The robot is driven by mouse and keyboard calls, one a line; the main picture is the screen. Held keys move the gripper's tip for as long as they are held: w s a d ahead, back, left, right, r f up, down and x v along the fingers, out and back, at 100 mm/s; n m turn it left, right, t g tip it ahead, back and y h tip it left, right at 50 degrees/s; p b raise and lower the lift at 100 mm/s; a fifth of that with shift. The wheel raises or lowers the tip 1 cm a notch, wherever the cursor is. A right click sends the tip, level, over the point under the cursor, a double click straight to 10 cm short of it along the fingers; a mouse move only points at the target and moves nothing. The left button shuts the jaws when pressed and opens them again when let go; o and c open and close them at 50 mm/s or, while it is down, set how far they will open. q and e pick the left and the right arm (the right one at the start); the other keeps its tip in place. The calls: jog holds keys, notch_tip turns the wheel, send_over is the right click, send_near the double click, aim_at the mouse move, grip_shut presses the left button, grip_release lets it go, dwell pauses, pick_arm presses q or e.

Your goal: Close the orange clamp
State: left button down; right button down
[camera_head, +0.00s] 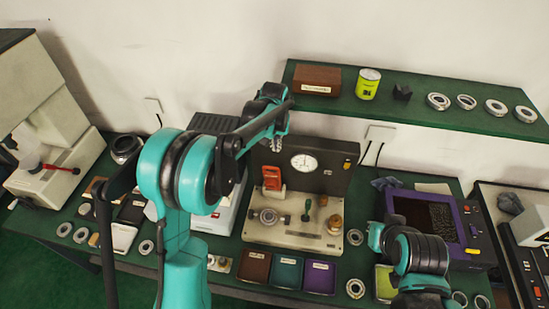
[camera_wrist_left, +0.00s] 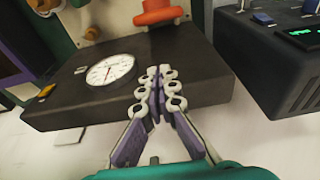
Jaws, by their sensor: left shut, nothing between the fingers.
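The orange clamp (camera_head: 272,178) stands upright at the left of the beige test fixture (camera_head: 330,238), in front of the dark gauge panel (camera_head: 330,178). Part of the orange clamp (camera_wrist_left: 158,12) also shows at the top edge of the left wrist view, beyond the fingertips. My left gripper (camera_head: 277,145) is above and behind the clamp, near the panel's top left corner, apart from the clamp. In the left wrist view its fingers (camera_wrist_left: 160,72) are together and empty, over the dark panel beside the round white gauge (camera_wrist_left: 110,70). My right gripper cannot be made out; only parts of that arm show.
A green shelf (camera_head: 430,108) holds a brown box (camera_head: 317,78), a yellow can (camera_head: 368,84) and several rings. Three coloured trays (camera_head: 287,272) lie in front of the fixture. A purple-framed bin (camera_head: 438,222) stands right of it, and a grey-topped box (camera_head: 215,125) left.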

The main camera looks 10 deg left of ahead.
aim_at(274, 173)
pick_arm(q)
jog(key=s+f, duration=0.3)
jog(key=shift+s+f+p, duration=0.15)
jog(key=shift+s+p, duration=0.15)
jog(key=shift+w, duration=0.1)
jog(key=shift+s, duration=0.2)
